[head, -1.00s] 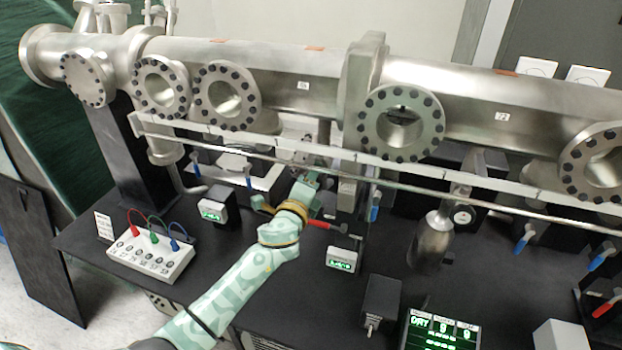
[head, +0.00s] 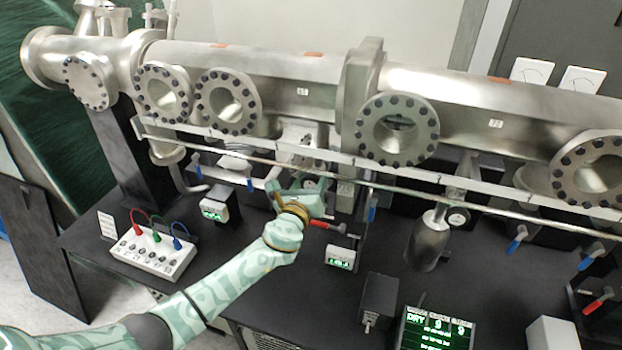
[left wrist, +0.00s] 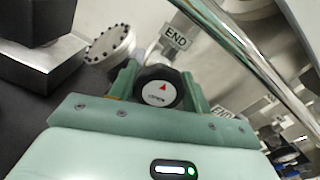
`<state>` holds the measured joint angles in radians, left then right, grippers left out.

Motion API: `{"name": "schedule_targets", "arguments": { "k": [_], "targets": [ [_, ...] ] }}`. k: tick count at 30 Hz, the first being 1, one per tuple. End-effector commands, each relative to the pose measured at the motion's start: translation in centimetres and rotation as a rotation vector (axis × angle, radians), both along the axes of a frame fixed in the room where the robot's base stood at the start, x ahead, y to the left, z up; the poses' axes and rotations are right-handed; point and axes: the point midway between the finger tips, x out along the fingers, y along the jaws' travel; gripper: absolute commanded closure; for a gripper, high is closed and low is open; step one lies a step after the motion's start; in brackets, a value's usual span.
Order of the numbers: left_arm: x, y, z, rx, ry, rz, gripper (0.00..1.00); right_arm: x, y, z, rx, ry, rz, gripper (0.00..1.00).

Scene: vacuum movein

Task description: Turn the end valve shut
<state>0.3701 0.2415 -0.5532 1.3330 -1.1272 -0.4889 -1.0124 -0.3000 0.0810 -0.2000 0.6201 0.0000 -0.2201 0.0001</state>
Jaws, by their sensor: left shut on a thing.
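The end valve's knob (left wrist: 158,90) is dark-sided with a white face and a red arrow, and it shows in the left wrist view. Small print under the arrow is too small to read surely. A tag reading END (left wrist: 176,38) is just behind it. My left gripper (left wrist: 160,88) has one green finger on each side of the knob and is shut on it. In the head view my left gripper (head: 312,190) is under the long steel tube, behind a thin rail; the knob is hidden there. My right gripper is not in view.
A steel rail (head: 400,186) runs across in front of the tube (head: 270,75). A red-handled lever (head: 327,226) is close to my left gripper. A small green display (head: 341,257) and a box with coloured cables (head: 152,254) stand on the black bench.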

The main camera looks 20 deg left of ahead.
Motion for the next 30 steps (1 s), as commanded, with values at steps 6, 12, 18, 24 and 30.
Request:
{"name": "schedule_targets", "arguments": {
  "k": [6, 12, 18, 24, 30],
  "targets": [
    [-0.07, -0.03, -0.16, 0.11, 0.001, -0.001, 0.74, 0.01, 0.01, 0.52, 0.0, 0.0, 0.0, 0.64],
    [-0.07, -0.06, -0.21, 0.163, -0.001, -0.002, 0.74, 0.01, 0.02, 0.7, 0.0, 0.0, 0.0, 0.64],
    [-0.08, -0.06, -0.25, 0.18, -0.001, -0.001, 0.74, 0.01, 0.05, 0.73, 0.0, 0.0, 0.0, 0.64],
    [-0.09, -0.06, -0.28, 0.181, -0.001, -0.001, 0.74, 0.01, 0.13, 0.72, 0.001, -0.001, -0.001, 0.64],
    [-0.08, -0.05, -0.26, 0.181, -0.001, -0.001, 0.3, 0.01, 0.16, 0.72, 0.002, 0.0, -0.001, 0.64]
  ]
}}
